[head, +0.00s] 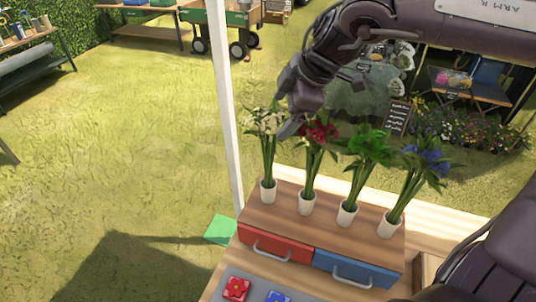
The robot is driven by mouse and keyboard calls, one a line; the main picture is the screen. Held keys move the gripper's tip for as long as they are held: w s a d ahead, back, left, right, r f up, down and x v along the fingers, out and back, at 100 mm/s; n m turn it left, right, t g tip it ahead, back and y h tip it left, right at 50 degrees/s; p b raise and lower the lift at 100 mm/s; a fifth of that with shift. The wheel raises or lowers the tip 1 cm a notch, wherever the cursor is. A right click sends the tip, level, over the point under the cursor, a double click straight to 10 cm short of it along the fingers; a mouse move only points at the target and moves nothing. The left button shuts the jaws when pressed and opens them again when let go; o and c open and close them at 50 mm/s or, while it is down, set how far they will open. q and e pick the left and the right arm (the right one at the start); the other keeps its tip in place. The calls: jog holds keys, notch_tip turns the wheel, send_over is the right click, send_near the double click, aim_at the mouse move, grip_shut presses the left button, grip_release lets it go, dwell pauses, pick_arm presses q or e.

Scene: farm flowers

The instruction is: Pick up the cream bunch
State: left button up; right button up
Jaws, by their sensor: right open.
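The cream bunch (263,122) stands upright in the leftmost white cup (268,192) on the wooden top of a small drawer unit (290,216). My right gripper (284,117) is open at the right side of the cream flower heads, between them and the red bunch (319,132). Its fingers overlap the edge of the cream blooms in the picture; I cannot tell whether they touch. The stems below are clear of the fingers. My left gripper is not in view.
A green bunch (371,146) and a blue bunch (428,160) stand in cups to the right of the red one. The unit has a red drawer (275,248) and a blue drawer (357,272). A white post (227,110) rises just left of the cream bunch.

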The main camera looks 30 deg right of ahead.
aim_at(271, 126)
jog(key=shift+a+f, duration=0.15)
jog(key=shift+f, duration=0.15)
jog(key=shift+w+a+f+p, duration=0.1)
jog(key=shift+a+f+p, duration=0.05)
jog(key=shift+f+p, duration=0.15)
jog(key=p+x, duration=0.2)
jog(key=x, duration=0.2)
jog(key=shift+w+a+f, duration=0.1)
jog(key=shift+f, duration=0.2)
jog(key=shift+w+f, duration=0.1)
jog(key=shift+c, duration=1.8)
jog(key=c, duration=1)
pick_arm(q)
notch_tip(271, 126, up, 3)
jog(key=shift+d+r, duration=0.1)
